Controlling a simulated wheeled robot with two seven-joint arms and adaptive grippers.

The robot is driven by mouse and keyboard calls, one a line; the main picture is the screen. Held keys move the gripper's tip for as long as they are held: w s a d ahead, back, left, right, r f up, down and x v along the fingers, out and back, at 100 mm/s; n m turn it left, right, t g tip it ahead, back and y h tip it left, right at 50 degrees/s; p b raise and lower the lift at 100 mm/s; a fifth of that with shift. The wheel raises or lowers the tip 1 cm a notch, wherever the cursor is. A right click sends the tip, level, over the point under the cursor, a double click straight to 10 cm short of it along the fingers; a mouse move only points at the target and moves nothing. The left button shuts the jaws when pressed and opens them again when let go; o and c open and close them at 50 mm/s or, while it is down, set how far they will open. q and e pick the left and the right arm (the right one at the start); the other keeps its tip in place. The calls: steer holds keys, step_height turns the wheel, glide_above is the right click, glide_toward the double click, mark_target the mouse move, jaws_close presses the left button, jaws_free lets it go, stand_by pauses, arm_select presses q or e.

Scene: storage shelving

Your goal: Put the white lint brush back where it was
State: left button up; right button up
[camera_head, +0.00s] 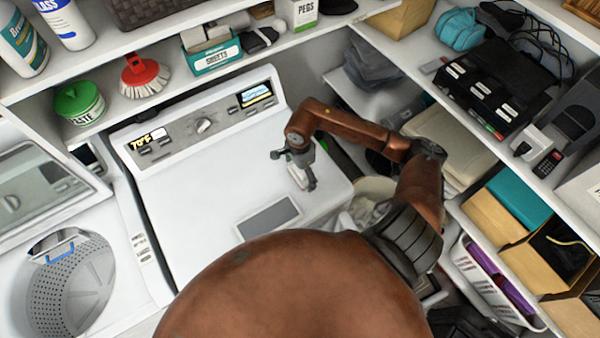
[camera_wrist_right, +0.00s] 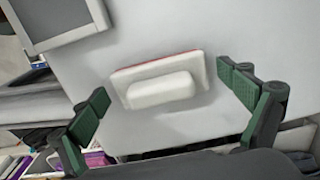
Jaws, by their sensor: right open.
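The white lint brush (camera_wrist_right: 160,90) lies on the white top of the washing machine (camera_head: 195,220). In the right wrist view it shows a raised white handle on a white base with a red edge. My right gripper (camera_head: 292,169) is over it; in the right wrist view the fingers (camera_wrist_right: 160,92) are spread wide, one on each side of the brush, with gaps between. In the head view the brush (camera_head: 301,174) is partly hidden by the gripper. My left gripper is not in view.
A shelf (camera_head: 170,95) above the machine holds a red scrub brush (camera_head: 143,76), a green tub (camera_head: 79,103) and a teal sheets box (camera_head: 213,56). Shelving with bins (camera_head: 490,210) stands on the right. An open washer drum (camera_head: 70,275) is at left.

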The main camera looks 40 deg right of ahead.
steer(key=shift+r, duration=0.1)
steer(key=shift+r, duration=0.3)
step_height(320, 180, up, 12)
steer(key=shift+f+b, duration=0.25)
steer(key=shift+b, duration=0.8)
